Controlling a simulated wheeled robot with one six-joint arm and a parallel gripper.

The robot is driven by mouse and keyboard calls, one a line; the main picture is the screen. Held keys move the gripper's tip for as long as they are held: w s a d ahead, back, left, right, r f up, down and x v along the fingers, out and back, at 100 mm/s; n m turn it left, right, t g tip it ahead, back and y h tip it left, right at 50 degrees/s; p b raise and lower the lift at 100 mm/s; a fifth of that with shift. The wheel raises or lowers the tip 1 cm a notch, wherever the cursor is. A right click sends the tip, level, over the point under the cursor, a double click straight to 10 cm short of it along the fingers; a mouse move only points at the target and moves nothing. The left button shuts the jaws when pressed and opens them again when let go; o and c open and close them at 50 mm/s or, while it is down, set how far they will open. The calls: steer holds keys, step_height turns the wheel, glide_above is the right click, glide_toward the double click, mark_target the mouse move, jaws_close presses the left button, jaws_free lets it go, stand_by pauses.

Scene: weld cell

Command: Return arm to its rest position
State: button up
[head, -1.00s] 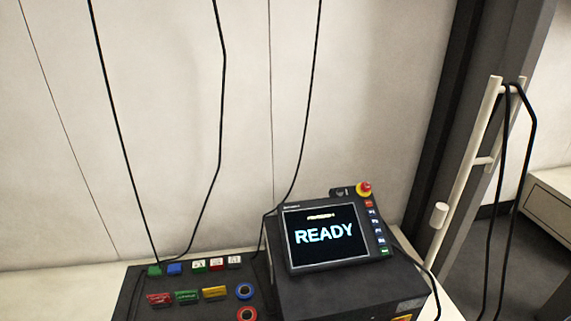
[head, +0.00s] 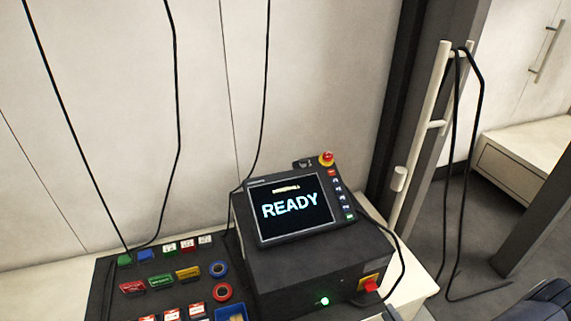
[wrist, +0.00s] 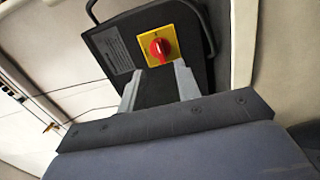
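My gripper (wrist: 159,68) shows in the wrist view with its two grey fingers apart and nothing held between them. The fingers point toward the dark box with a red rotary switch (wrist: 155,47) on a yellow plate. The switch lies just beyond the fingertips, and I see no clear contact. In the head view the same kind of red switch (head: 370,284) sits on the front of the black control box (head: 290,265). A dark blue part of my arm shows at the lower right corner of the head view; the gripper is not visible there.
A pendant screen (head: 290,207) reading READY lies on the box, with a red emergency button (head: 327,158). A green light (head: 325,301) is lit. Coloured labels and tape rolls (head: 218,269) lie at left. A post with a hanging cable (head: 462,150) stands at right.

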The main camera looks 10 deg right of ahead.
mark_target(373, 290)
steer(key=w, duration=0.2)
steer(key=w+b, duration=0.1)
steer(key=w, duration=0.4)
steer(key=shift+a, duration=0.35)
steer(key=shift+w, duration=0.15)
steer(key=n+b, duration=0.1)
steer(key=n, duration=0.7)
steer(key=shift+r+b, duration=0.1)
steer(key=shift+b, duration=0.3)
steer(key=n, duration=0.4)
steer(key=shift+b, duration=0.4)
steer(key=shift+a+r+n+b, duration=0.15)
steer(key=shift+n+b, duration=0.3)
steer(key=shift+n, duration=1.75)
steer(key=shift+a, duration=0.1)
